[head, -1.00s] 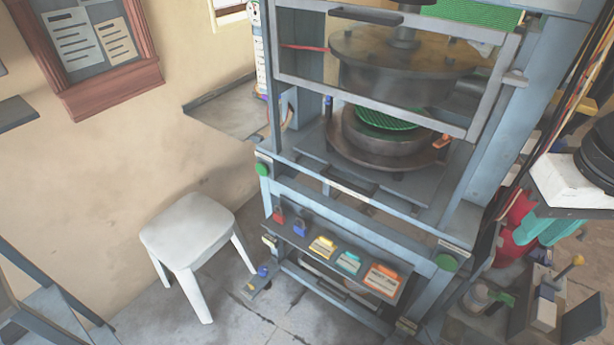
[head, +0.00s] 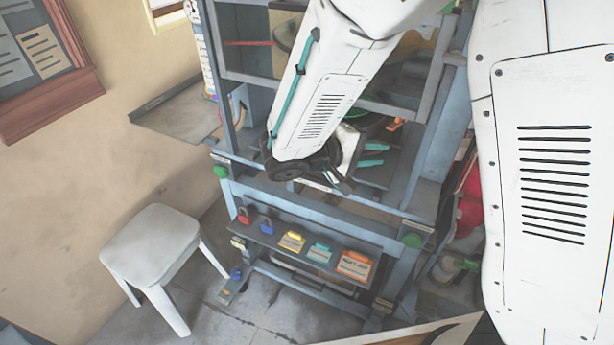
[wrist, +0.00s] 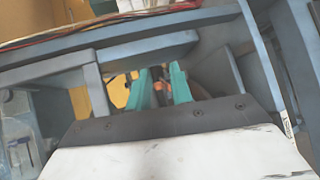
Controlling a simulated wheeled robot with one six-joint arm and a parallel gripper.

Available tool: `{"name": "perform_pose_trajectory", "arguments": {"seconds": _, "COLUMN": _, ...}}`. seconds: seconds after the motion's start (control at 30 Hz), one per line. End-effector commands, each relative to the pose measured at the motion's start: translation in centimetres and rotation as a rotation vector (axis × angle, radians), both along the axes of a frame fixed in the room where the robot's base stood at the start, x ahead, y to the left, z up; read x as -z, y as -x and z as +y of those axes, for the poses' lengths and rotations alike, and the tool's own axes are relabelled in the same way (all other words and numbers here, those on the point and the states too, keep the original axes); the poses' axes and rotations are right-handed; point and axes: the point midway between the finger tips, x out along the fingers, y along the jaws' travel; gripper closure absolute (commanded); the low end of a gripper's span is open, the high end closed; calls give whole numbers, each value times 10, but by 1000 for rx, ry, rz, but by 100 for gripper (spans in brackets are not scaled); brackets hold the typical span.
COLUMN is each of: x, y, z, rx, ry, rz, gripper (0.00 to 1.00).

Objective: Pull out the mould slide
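The press (head: 232,120) is a blue-grey frame. Its mould slide (head: 374,179) is a flat grey plate in the opening, largely hidden behind my arm; its front handle is not visible. The mould on it shows only as a bit of green and an orange clip (head: 394,124). My gripper (head: 371,154) has teal fingers, apart with nothing held, over the right part of the slide. In the wrist view my gripper (wrist: 160,88) shows two teal fingers with a gap; whether they touch anything is unclear.
A front shelf (head: 306,252) holds padlocks and coloured tags below the opening. A white stool (head: 152,243) stands at the left. A green button (head: 220,172) is on the left post and another (head: 412,240) on the right. Open floor lies between stool and press.

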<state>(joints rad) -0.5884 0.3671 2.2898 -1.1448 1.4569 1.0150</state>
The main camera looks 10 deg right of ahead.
Motion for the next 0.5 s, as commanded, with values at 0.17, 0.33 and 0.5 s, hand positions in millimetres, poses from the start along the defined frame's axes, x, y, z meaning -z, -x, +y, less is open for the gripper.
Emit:
{"name": "perform_pose_trajectory", "arguments": {"seconds": 0.17, "x": 61, "y": -36, "z": 70, "rx": -284, "ry": 145, "rz": -103, "gripper": 78}}
{"name": "perform_pose_trajectory", "arguments": {"seconds": 0.33, "x": 115, "y": -48, "z": 128, "rx": -526, "ry": 192, "rz": -193, "gripper": 78}}
{"name": "perform_pose_trajectory", "arguments": {"seconds": 0.5, "x": 149, "y": -47, "z": 162, "rx": -669, "ry": 193, "rz": -242, "gripper": 78}}
